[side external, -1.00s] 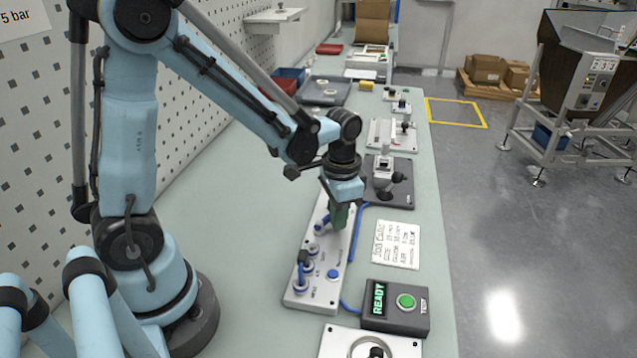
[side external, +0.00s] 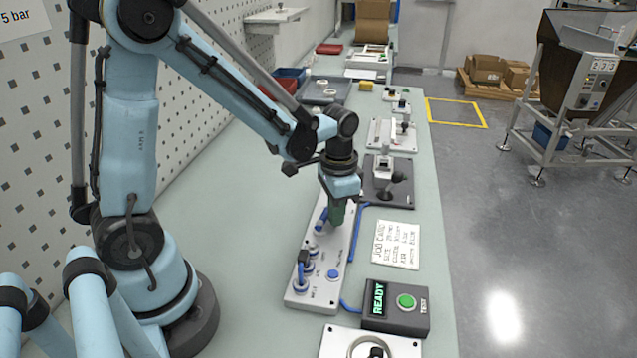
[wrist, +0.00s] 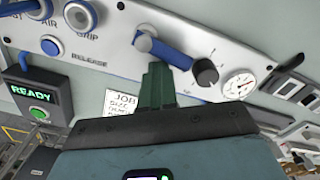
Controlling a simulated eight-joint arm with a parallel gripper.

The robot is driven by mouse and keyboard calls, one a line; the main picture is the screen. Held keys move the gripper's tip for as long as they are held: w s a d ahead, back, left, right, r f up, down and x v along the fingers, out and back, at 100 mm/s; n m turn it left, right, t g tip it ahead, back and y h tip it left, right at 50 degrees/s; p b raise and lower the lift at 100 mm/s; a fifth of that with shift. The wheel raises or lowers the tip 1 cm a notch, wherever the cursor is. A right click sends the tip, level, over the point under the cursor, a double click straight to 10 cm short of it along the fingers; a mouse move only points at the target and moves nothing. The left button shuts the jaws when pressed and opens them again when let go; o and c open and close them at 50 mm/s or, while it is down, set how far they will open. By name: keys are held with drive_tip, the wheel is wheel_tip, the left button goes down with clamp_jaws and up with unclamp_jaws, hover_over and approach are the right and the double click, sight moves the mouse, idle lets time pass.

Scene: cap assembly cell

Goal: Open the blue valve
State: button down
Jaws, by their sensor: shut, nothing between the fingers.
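The blue valve is a blue lever on a grey round hub, on a light panel; the lever (wrist: 172,54) shows in the wrist view, running from the hub down to the right. In the side view the lever (side external: 321,221) is just left of my gripper's tip. My gripper (side external: 337,221) points down over the panel, its green fingers shut and empty. In the wrist view the fingertips (wrist: 158,66) lie right beside the lever, near its hub end. I cannot tell whether they touch it. The fingers hide part of the panel edge.
The panel (side external: 325,262) also carries a black knob (wrist: 205,72), a gauge (wrist: 239,84) and blue ports with a hose near its front end. A job card (side external: 396,245) and a READY box (side external: 396,307) lie to its right. The bench left of the panel is clear.

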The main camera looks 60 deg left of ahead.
drive_tip(key=shift+a, duration=0.25)
drive_tip(key=shift+w+a, duration=0.2)
wheel_tip(320, 180, up, 7)
idle(0.7)
drive_tip(key=s+d+r+n+t, duration=0.3)
drive_tip(key=s+r+t, duration=0.1)
drive_tip(key=s+t, duration=0.2)
drive_tip(key=shift+d+t, duration=0.2)
drive_tip(key=shift+t, duration=0.4)
